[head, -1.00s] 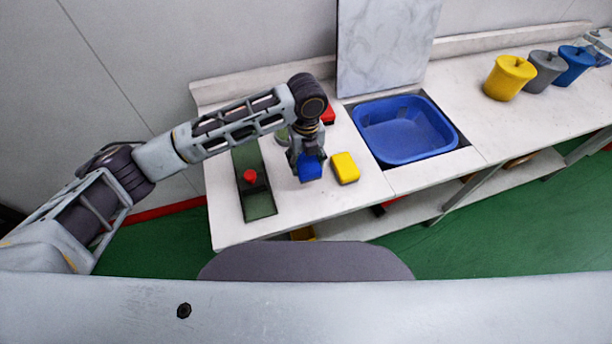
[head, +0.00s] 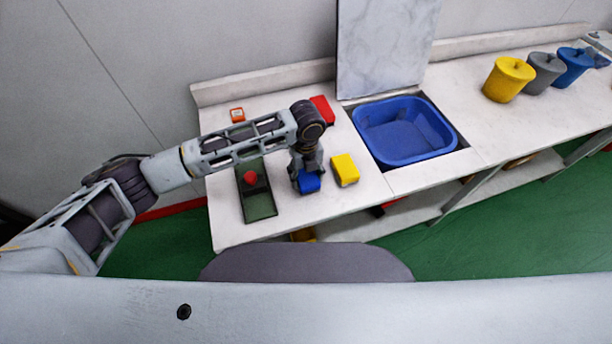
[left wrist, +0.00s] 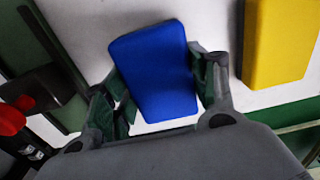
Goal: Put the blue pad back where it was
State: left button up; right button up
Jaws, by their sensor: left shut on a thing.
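The blue pad (head: 309,183) is a small blue block at the front left part of the white counter. My left gripper (head: 306,178) points down over it and is shut on it. In the left wrist view the blue pad (left wrist: 156,72) lies between the two fingers of my left gripper (left wrist: 160,84), one on each side. The pad is at or just above the counter; I cannot tell whether it touches. My right gripper is not in view.
A yellow pad (head: 345,169) lies close to the right of the blue one. A red pad (head: 322,109) lies behind. A dark green tray with a red knob (head: 250,178) lies to the left. A blue basin (head: 402,132) sits to the right, with lidded pots (head: 509,79) beyond.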

pick_arm(q)
jog(key=shift+f, duration=0.7)
jog(key=o, duration=0.9)
jog(key=shift+f, duration=0.1)
jog(key=shift+r+b, duration=0.45)
jog(key=shift+r, duration=5.7)
jog(key=shift+s, duration=0.1)
